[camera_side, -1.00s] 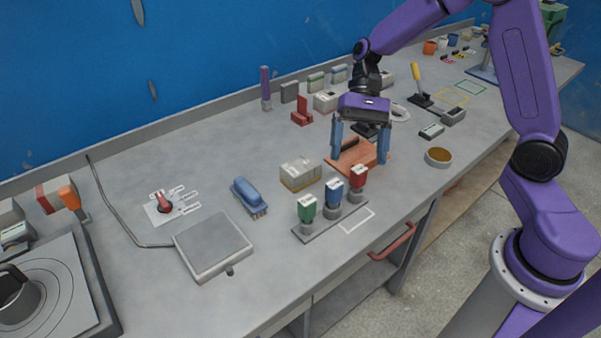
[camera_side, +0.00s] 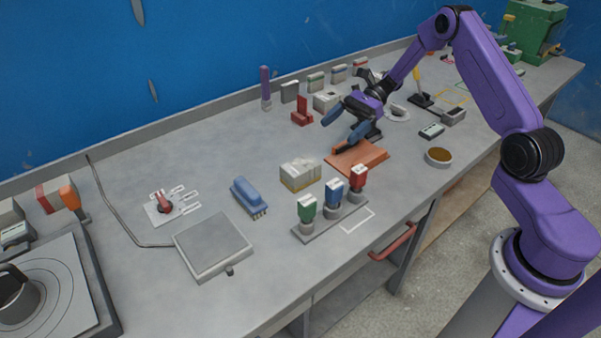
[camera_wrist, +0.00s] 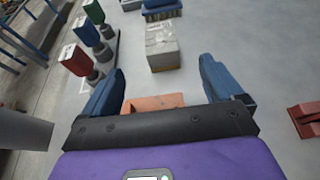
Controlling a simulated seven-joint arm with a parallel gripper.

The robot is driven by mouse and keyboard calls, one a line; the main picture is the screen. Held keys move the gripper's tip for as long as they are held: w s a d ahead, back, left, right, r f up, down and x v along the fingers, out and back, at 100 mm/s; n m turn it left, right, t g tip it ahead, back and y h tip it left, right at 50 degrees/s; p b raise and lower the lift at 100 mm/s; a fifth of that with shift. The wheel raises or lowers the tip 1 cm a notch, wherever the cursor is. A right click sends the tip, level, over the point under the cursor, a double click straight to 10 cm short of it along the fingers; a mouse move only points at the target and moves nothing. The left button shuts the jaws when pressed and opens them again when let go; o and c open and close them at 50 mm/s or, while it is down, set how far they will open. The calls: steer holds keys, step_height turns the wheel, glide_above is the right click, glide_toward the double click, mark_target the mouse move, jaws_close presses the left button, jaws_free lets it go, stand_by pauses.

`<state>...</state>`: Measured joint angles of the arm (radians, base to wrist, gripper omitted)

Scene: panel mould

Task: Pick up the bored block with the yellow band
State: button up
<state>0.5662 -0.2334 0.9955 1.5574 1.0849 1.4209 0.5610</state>
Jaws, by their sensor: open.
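The block with the yellow band (camera_side: 300,174) is a pale grey, box-shaped piece with a yellow stripe low on its side. It rests on the grey bench, left of the orange board. In the wrist view the block (camera_wrist: 162,46) shows ahead of the fingers, near the top middle. Its bores are too small to make out. My gripper (camera_side: 343,124) is open and empty, tilted toward the left above the back of the orange board, apart from the block. In the wrist view my fingers (camera_wrist: 160,86) stand wide apart, with the block beyond their tips.
The orange board (camera_side: 358,158) lies right of the block. A rack with green, blue and red-topped pieces (camera_side: 333,200) stands in front. A blue brush (camera_side: 248,196) lies to the left, and a red stand (camera_side: 302,112) is behind. Bare bench lies between block and red stand.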

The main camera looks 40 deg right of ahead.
mark_target(300, 165)
steer(key=x, duration=1.4)
steer(key=shift+d, duration=0.1)
steer(key=shift+c, duration=0.3)
steer(key=c, duration=1.2)
